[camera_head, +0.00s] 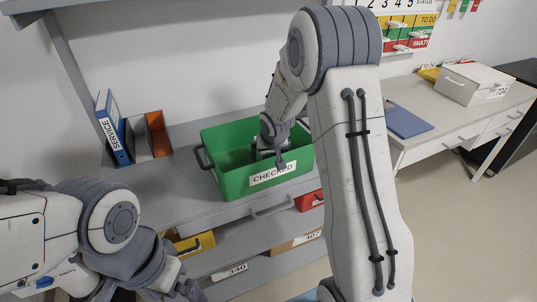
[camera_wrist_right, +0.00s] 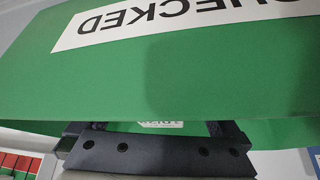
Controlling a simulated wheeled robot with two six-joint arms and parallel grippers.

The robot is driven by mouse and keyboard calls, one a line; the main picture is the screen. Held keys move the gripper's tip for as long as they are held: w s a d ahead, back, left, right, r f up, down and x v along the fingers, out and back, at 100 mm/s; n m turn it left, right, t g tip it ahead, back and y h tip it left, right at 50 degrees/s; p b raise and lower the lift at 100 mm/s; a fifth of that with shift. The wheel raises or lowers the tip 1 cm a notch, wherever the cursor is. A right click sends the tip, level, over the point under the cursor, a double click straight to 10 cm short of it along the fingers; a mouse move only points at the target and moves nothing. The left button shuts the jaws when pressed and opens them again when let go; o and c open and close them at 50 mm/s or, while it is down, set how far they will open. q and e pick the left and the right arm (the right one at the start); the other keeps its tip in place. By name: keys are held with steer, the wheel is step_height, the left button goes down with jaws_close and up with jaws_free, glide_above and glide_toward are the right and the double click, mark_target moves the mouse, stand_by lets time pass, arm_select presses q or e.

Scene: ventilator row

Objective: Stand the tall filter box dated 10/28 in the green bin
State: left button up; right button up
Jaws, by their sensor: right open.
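The green bin (camera_head: 236,184), labelled CHECKED, stands on the grey shelf top. My right gripper (camera_head: 277,155) reaches down over the bin near its labelled front wall. In the right wrist view the bin's green wall (camera_wrist_right: 120,80) fills much of the picture, its label upside down. The open right gripper (camera_wrist_right: 150,130) shows at the bottom. A small white label (camera_wrist_right: 162,124) shows between its fingers; its text is unreadable, and I cannot tell what bears it. My left gripper (camera_head: 190,291) is low at the bottom edge, partly cut off. I cannot identify a box dated 10/28.
A blue SERVICE binder (camera_head: 113,130) and an orange-brown upright item (camera_head: 158,133) stand left of the bin. A desk (camera_head: 445,112) at right bears a white box (camera_head: 470,82) and a blue folder (camera_head: 407,122).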

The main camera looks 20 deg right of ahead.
steer(key=p+v, duration=0.1)
steer(key=v, duration=1)
steer(key=shift+s+r+p, duration=0.25)
steer(key=shift+r+p, duration=0.1)
steer(key=b+x, duration=0.2)
steer(key=x, duration=1.1)
steer(key=shift+s+a+b, duration=0.1)
steer(key=shift+b, duration=0.3)
step_height(320, 180, up, 4)
steer(key=shift+f+p, duration=0.1)
steer(key=shift+p, duration=1.15)
steer(key=shift+r, duration=0.45)
